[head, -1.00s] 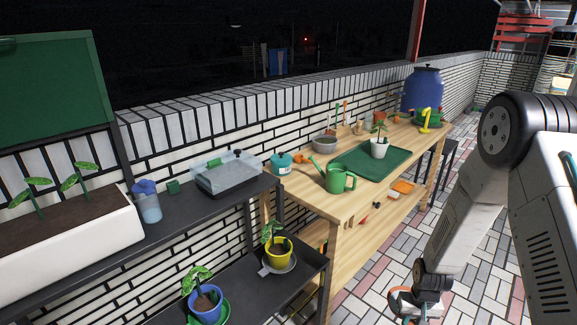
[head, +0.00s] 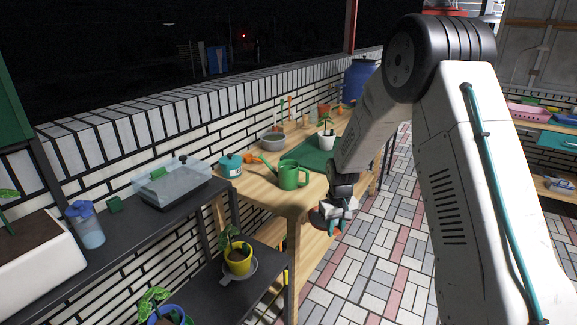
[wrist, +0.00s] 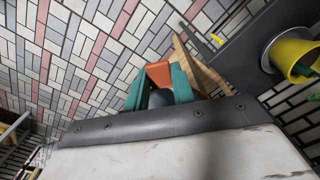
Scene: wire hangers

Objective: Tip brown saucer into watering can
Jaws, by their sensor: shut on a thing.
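The green watering can (head: 290,175) stands upright on the near end of the wooden table, its spout towards the left. My gripper (head: 331,225) is below and to the right of the can, beside the table's near right edge. In the wrist view my gripper (wrist: 158,92) has its teal fingers shut on the brown saucer (wrist: 158,73), whose orange-brown edge shows between them. The rest of the saucer is mostly hidden, and I cannot tell whether it holds anything. The can does not clearly show in the wrist view.
The wooden table (head: 262,190) also holds a teal pot (head: 230,165), a grey bowl (head: 272,140) and a green tray (head: 316,160) with a white potted plant (head: 327,139). A yellow pot (head: 237,262) stands on the lower dark shelf. The tiled floor to the right is free.

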